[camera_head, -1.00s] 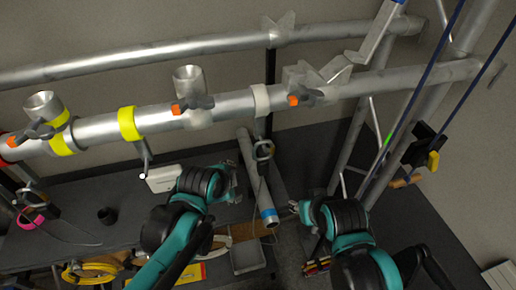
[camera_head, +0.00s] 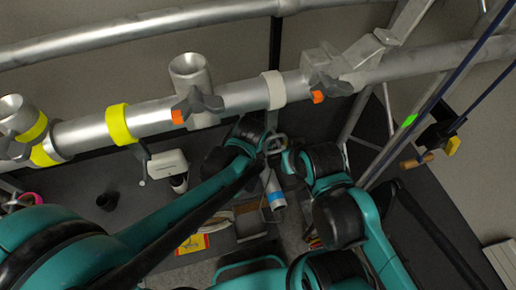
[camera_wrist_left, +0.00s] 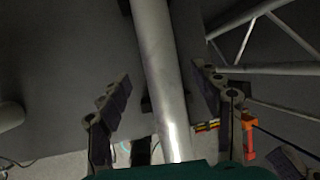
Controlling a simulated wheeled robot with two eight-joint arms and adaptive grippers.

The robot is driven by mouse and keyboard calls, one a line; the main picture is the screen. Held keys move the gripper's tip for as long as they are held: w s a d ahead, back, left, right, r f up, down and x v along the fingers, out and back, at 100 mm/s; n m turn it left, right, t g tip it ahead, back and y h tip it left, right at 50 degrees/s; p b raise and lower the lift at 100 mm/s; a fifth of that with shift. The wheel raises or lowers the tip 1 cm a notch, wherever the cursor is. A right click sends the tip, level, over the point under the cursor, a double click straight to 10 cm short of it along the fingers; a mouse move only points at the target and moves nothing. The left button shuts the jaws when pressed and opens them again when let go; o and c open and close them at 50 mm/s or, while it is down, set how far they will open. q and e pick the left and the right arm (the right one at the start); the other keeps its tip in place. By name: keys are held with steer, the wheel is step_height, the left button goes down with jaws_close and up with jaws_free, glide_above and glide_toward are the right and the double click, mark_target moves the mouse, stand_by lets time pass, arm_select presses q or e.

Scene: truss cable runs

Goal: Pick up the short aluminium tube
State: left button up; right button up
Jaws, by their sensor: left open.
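The short aluminium tube (camera_head: 275,196), with a blue band near its lower end, hangs or stands tilted below the long truss tube. Its upper part is hidden behind my arms in the head view. In the left wrist view the bare tube (camera_wrist_left: 157,50) runs between the two fingers of my left gripper (camera_wrist_left: 163,105). The fingers are open, one on each side, with a gap to the tube. In the head view my left gripper (camera_head: 271,148) is at the tube's upper part. My right gripper (camera_head: 290,160) is close beside it on the right; its fingers are too hidden to judge.
The long truss tube (camera_head: 245,97) with yellow bands and clamps crosses just above my grippers. Blue ropes (camera_head: 440,88) run down on the right.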

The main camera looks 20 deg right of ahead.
arm_select(q)
steer(key=x, duration=0.3)
steer(key=shift+w+d+f, duration=0.1)
steer(key=shift+w, duration=0.1)
jaws_close()
